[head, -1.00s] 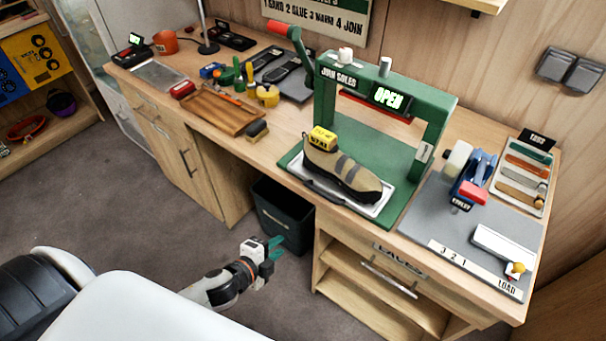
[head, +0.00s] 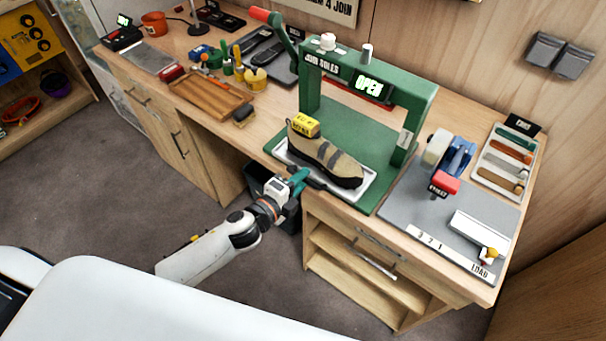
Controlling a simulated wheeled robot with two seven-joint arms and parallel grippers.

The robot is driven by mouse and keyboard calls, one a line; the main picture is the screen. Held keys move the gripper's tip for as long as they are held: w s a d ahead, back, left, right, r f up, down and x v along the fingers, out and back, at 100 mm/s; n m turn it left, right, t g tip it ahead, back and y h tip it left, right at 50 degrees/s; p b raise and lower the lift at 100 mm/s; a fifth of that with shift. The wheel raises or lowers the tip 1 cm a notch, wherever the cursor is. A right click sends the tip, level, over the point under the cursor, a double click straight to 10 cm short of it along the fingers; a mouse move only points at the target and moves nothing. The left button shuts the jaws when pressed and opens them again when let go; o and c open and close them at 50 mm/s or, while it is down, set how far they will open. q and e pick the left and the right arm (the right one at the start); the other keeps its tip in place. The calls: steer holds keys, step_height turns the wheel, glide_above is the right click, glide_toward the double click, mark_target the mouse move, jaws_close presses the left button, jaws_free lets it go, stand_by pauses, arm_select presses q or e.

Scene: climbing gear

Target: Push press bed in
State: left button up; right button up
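The green press (head: 423,111) stands on the workbench, its small display reading OPEN. Its pale metal bed (head: 345,201) lies on the green base, pulled out towards the bench's front edge. A dark handle bar runs along the bed's front left. My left gripper (head: 300,178), with teal fingers, is at the bench's front edge by this handle. I cannot tell whether it touches the handle or how far its fingers are apart. My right gripper is out of view.
A dark bin (head: 262,184) stands under the bench behind my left gripper. A wooden tray (head: 211,100) and a brush (head: 244,116) lie left of the press. A grey mat (head: 400,205) with a blue and red tool (head: 447,177) is on the right. The floor in front is clear.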

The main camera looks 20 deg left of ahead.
mark_target(318, 161)
arm_select(q)
steer(key=shift+w+d+f, duration=0.15)
steer(key=shift+w+d, duration=0.05)
steer(key=shift+w, duration=0.5)
jaws_close()
steer(key=x, duration=0.2)
steer(key=r+x, duration=0.1)
steer(key=x, duration=0.4)
steer(key=shift+w+d+r, duration=0.15)
steer(key=shift+w, duration=0.3)
steer(key=shift+s, duration=0.1)
steer(key=shift+r, duration=0.1)
jaws_free()
